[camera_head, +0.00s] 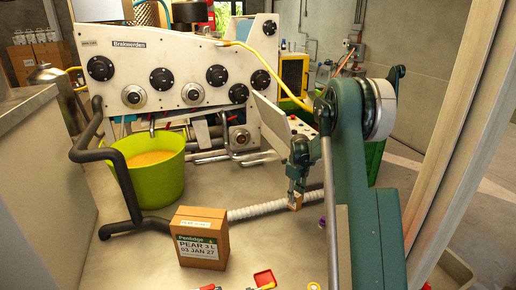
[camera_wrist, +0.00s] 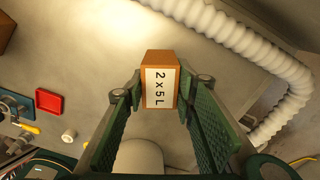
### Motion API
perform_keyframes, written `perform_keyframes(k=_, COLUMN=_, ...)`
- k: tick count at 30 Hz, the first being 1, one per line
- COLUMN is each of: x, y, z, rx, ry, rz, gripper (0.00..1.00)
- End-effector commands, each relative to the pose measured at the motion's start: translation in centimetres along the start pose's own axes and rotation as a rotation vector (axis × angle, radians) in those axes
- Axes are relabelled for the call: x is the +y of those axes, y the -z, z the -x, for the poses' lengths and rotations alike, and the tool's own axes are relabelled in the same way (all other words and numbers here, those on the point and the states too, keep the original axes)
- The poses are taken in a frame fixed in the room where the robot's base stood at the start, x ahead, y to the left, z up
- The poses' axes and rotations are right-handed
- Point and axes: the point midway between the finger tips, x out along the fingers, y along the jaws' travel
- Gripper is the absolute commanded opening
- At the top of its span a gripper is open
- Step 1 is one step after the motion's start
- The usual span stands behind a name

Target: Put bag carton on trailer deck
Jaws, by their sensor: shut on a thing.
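My gripper (camera_head: 296,190) is shut on a small brown carton (camera_head: 295,204), which I take to be the bag carton. The pale beige deck (camera_head: 130,255) spreads beneath. I cannot tell whether the carton touches the deck or hangs just above it.
A yellow-green tub (camera_head: 150,180) stands by the press (camera_head: 160,75). The ribbed hose (camera_head: 255,210) crosses the deck. A red tray (camera_wrist: 48,101) and small parts lie left in the wrist view.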

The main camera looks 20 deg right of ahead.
Motion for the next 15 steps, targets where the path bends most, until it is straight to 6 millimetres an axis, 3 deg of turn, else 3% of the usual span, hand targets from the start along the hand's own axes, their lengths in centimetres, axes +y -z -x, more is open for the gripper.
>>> perform_keyframes(k=5, x=0.0, y=0.0, z=-0.7, rx=0.0, ry=0.0, rz=0.0, gripper=0.13)
perform_keyframes(k=15, x=0.0, y=0.0, z=-5.0, rx=0.0, ry=0.0, rz=0.0, gripper=0.13)
